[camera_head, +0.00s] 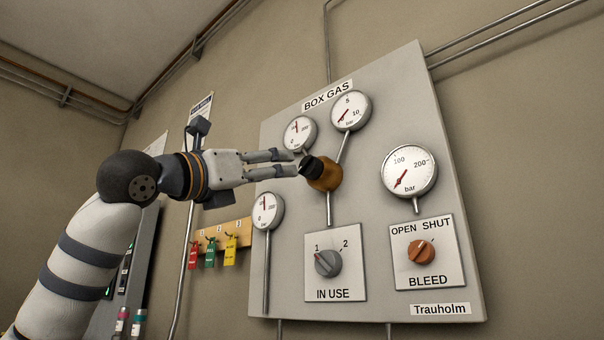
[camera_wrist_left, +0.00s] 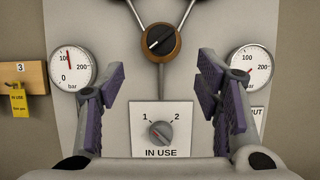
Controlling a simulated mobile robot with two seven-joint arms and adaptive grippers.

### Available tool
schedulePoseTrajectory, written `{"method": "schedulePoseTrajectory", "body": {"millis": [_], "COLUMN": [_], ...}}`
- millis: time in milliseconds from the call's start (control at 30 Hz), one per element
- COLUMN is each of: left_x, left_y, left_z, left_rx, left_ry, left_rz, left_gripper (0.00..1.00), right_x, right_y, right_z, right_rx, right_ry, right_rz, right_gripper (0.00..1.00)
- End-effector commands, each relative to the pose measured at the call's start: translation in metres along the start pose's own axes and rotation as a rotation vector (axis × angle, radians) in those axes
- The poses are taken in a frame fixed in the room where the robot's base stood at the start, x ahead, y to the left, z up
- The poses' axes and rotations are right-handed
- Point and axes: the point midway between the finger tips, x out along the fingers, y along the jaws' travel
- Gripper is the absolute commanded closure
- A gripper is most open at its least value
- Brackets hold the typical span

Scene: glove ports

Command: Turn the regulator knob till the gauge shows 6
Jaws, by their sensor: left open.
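The regulator is a brass body (camera_head: 328,175) with a black knob (camera_head: 311,167) facing out from the panel. In the wrist view the knob shows between and above the two purple-padded fingers (camera_wrist_left: 165,92), apart from both. The gauge marked 5 and 10 bar (camera_head: 350,111) has its red needle pointing lower left, near the low end. My right gripper is not in view.
The grey BOX GAS panel (camera_head: 380,270) also carries the IN USE selector (camera_head: 327,263), the orange BLEED knob (camera_head: 421,251) and other gauges, including a 200 bar one (camera_head: 409,171). Pipes join the regulator. Coloured tags (camera_head: 210,252) hang on a wooden rack at left.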

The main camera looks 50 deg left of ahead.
Motion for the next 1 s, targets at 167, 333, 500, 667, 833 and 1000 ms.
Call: {"method": "schedulePoseTrajectory", "body": {"millis": [167,333,500,667,833,1000], "left_x": [0.047,0.083,0.1,0.102,0.102,0.102], "left_y": [0.0,0.0,0.0,0.0,0.0,0.0], "left_z": [0.002,0.002,0.001,0.0,-0.001,0.0], "left_rx": [-0.001,0.0,0.001,0.002,0.002,0.001], "left_ry": [0.001,0.0,0.0,0.0,0.0,0.0], "left_rz": [0.001,0.001,0.001,0.001,0.001,0.001], "left_gripper": [0.42,0.42,0.42,0.42,0.58,0.9], "right_x": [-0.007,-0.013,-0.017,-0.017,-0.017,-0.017], "right_y": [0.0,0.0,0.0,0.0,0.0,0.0], "right_z": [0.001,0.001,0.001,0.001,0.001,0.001], "right_rx": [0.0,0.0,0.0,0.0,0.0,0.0], "right_ry": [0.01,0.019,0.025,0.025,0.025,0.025], "right_rz": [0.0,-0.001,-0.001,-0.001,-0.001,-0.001], "right_gripper": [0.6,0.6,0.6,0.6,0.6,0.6]}}
